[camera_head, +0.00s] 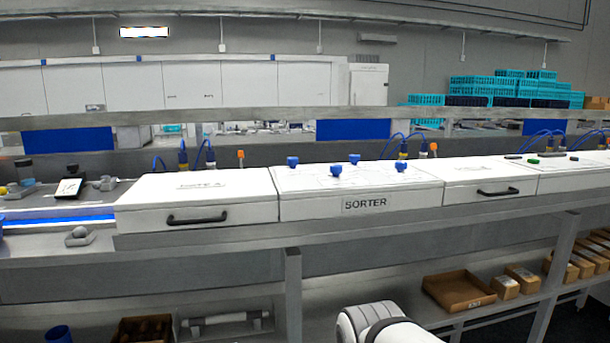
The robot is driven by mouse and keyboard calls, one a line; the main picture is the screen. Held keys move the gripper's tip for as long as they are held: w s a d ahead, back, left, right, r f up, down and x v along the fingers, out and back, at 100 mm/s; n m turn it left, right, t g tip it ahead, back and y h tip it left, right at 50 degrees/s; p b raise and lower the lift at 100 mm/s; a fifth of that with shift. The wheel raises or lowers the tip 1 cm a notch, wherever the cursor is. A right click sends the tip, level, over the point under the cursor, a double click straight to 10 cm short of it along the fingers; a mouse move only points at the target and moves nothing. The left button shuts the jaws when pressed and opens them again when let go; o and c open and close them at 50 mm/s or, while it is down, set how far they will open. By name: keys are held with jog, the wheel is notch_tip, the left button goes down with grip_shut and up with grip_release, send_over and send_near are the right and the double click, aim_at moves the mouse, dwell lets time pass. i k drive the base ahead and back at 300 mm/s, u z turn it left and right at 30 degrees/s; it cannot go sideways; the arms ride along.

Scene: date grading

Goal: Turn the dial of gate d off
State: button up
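A long white cabinet marked SORTER (365,208) stands on the bench in the middle of the view. Several blue dials stand up from its top: a left one (292,162), a front one (336,170), a back one (354,159) and a right one (401,166). Fine markings lie around them, too small to read, so I cannot tell which dial is gate d or how each is set. A rounded white link of my arm shows at the bottom edge, below and in front of the bench. My gripper is not in view.
A white cabinet with a black handle (198,219) stands left of the sorter, and another (498,193) right of it. Blue cables rise behind them. A dark device (70,187) sits at the left. Cardboard boxes (461,291) lie on the lower shelf.

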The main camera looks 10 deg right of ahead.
aim_at(402, 166)
jog(key=u, duration=2.05)
jog(key=k, duration=0.7)
jog(key=z, duration=2.05)
jog(key=i, duration=1)
jog(key=z, duration=0.05)
